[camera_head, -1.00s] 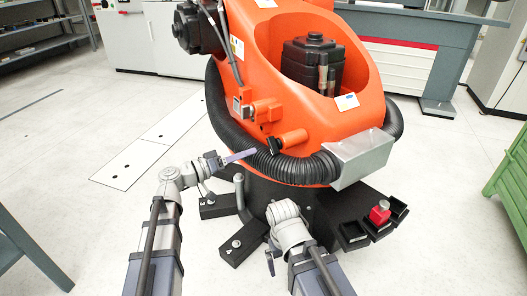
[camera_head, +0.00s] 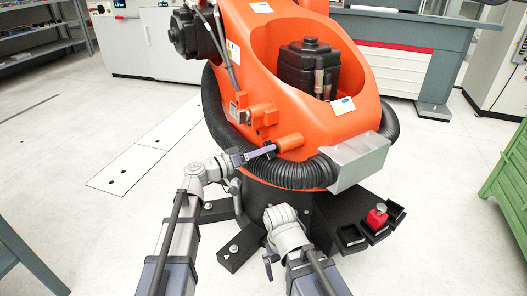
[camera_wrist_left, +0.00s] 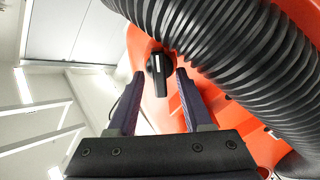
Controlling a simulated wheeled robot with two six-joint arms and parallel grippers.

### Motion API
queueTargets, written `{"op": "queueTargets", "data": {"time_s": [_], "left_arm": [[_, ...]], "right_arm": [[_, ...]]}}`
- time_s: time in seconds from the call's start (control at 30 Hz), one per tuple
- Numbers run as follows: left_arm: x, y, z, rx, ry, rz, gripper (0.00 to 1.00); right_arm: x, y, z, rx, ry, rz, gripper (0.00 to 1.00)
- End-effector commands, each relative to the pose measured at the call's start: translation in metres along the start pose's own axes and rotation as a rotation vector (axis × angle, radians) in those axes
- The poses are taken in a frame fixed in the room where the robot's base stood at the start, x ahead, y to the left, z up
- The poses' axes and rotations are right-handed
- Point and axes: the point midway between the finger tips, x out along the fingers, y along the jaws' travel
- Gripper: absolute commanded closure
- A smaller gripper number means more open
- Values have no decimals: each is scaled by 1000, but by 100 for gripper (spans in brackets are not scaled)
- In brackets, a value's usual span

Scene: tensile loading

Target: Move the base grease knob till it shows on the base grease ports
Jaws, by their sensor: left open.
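The grease knob (camera_wrist_left: 160,72) is black with a white pointer line and sits on the orange robot body. In the left wrist view it lies between the two fingertips of my left gripper (camera_wrist_left: 160,82), with a gap on each side, so the gripper is open around it. In the head view my left gripper (camera_head: 273,149) reaches the end of the orange knob housing (camera_head: 290,142) and mostly covers the knob. No port markings are readable. My right gripper (camera_head: 270,262) is low by the black base, away from the knob; its jaws are too small to judge.
A thick black corrugated hose (camera_head: 285,172) runs close below the knob and also fills the upper right of the wrist view (camera_wrist_left: 225,50). A grey metal box (camera_head: 358,160) and black trays (camera_head: 350,236) with a red-topped item (camera_head: 377,216) stand right. Floor at left is clear.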

Motion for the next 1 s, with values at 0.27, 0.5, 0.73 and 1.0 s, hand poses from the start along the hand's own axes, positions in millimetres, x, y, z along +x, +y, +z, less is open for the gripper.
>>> {"op": "queueTargets", "data": {"time_s": [0.27,0.5,0.73,1.0], "left_arm": [[0,0,0,0,0,0,74],[0,0,0,0,0,0,100],[0,0,0,0,0,0,100],[0,0,0,74,0,0,100]], "right_arm": [[0,0,0,0,0,0,0],[0,0,0,0,0,0,0],[0,0,0,0,0,0,0],[0,0,0,0,0,0,0]]}}
